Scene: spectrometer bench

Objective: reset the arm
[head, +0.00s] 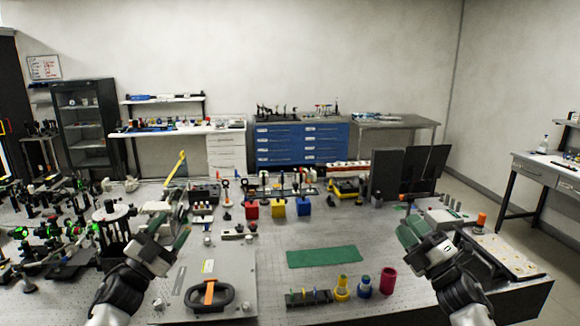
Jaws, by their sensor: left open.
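My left gripper (178,236) is in the head view at the left, held over the bench beside a grey plate. Its jaws are open, and I see nothing held in them. My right gripper (413,232) is at the right of the bench, near a dark box with a pale top. Its green finger pads show, but the gap between them is not clear. Both forearms come in from the bottom corners and point inward and away.
A green mat (324,256) lies mid-bench with bare surface around it. A yellow piece (342,289), a blue piece (364,287) and a red cup (388,281) stand near the front. Optics crowd the left.

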